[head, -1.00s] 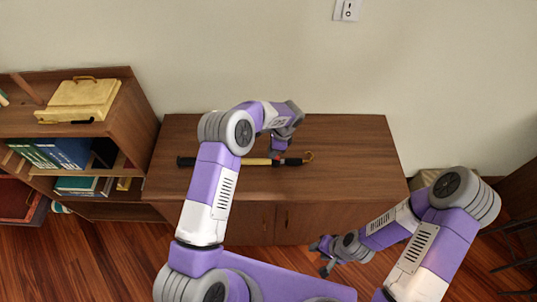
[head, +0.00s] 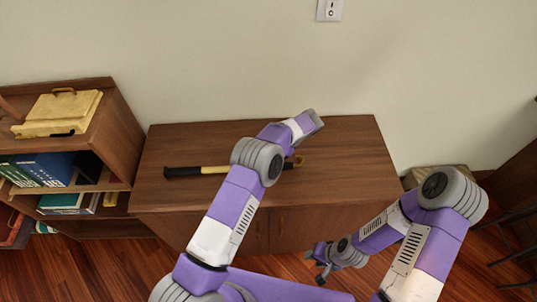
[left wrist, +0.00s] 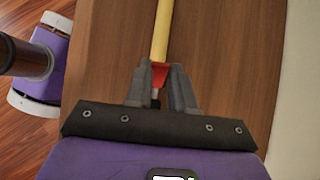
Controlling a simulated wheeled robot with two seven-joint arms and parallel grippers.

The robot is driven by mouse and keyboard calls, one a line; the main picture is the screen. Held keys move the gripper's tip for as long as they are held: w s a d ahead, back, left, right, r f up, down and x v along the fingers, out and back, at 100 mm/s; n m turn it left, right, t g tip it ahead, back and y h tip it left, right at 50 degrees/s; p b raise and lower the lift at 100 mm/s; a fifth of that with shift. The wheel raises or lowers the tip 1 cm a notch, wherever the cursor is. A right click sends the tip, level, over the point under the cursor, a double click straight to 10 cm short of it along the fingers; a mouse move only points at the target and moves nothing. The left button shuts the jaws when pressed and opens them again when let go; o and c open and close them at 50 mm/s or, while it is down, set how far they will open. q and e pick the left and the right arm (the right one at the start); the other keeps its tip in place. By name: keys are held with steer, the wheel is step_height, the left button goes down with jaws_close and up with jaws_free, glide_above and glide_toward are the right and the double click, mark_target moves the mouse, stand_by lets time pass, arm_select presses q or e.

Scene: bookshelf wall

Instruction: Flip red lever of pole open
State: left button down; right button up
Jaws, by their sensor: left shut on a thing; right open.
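The pole lies across the top of the wooden cabinet, with a black handle (head: 183,172) at the left, a yellow shaft (head: 215,169) and a brass-coloured hook (head: 299,162) at the right. My left arm covers part of it in the head view. In the left wrist view the yellow shaft (left wrist: 162,32) runs up, and the red lever (left wrist: 159,72) shows at its lower end. My left gripper (left wrist: 160,76) is shut on the red lever, one finger on each side. My right gripper (head: 319,263) is open and empty, low in front of the cabinet.
The cabinet top (head: 345,170) is bare to the right of the pole. A bookshelf (head: 122,140) with books and a yellow case (head: 62,112) stands at the left. The wall (head: 240,60) is close behind the cabinet.

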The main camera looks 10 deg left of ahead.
arm_select(q)
steer(key=c, duration=1)
jaws_free()
steer(key=shift+o, duration=0.2)
steer(key=v, duration=0.7)
steer(key=shift+d+r, duration=0.15)
steer(key=shift+r, duration=0.1)
steer(key=shift+w, duration=0.1)
